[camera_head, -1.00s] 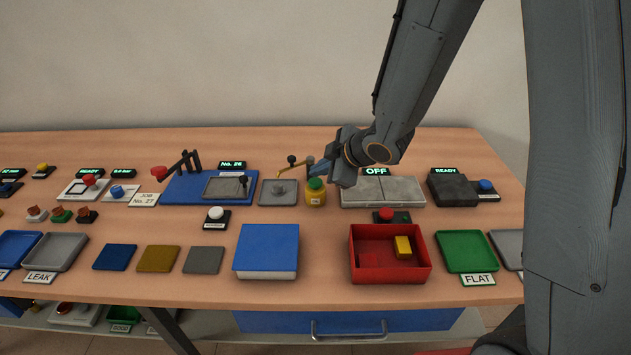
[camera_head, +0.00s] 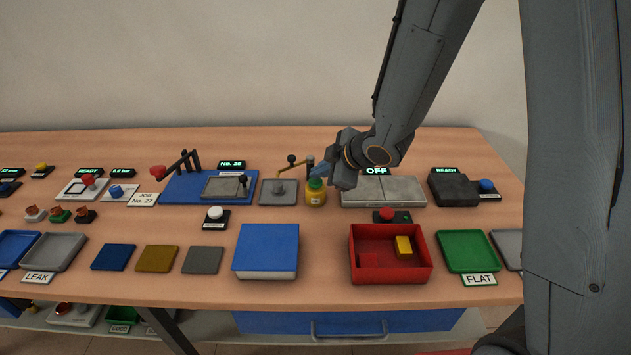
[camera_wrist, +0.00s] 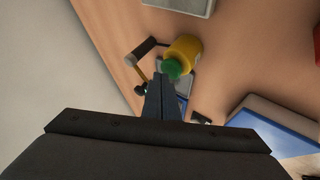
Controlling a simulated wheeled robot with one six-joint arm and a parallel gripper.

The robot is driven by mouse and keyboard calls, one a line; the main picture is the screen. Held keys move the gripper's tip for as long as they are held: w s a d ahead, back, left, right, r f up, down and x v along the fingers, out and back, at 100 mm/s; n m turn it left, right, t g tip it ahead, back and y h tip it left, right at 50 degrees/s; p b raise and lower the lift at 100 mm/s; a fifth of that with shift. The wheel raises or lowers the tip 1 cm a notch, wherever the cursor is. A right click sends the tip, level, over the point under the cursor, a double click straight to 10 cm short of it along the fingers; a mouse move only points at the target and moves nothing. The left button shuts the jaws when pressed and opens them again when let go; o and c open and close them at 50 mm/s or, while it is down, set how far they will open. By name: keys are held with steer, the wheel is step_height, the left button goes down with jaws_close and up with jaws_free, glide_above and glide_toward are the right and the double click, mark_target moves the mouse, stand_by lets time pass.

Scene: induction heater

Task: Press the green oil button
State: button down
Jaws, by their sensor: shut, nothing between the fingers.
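The green button (camera_head: 316,184) is the cap on top of a small yellow oil container (camera_head: 316,197), which stands upright on the table right of a grey plate with a brass lever. In the wrist view the green button (camera_wrist: 173,69) and the yellow body (camera_wrist: 186,50) show just beyond the fingertips. My gripper (camera_head: 318,172) is shut and empty, with its bluish fingers pointing down-left at the button from its upper right. In the wrist view the tips of my gripper (camera_wrist: 156,80) are close beside the button. I cannot tell whether they touch it.
The brass lever (camera_head: 291,169) stands close left of the container. A grey two-part block (camera_head: 385,192) under an OFF display (camera_head: 376,171) lies to the right. A red button (camera_head: 386,214), a blue box (camera_head: 266,250) and a red bin (camera_head: 390,275) are nearer the front.

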mark_target(319, 183)
steer(key=shift+f+b, duration=0.4)
steer(key=shift+f, duration=0.1)
stand_by(0.6)
steer(key=shift+r, duration=0.15)
steer(key=shift+r+p, duration=0.8)
steer(key=shift+p, duration=0.15)
step_height(319, 183, up, 5)
steer(key=p, duration=0.5)
stand_by(2.5)
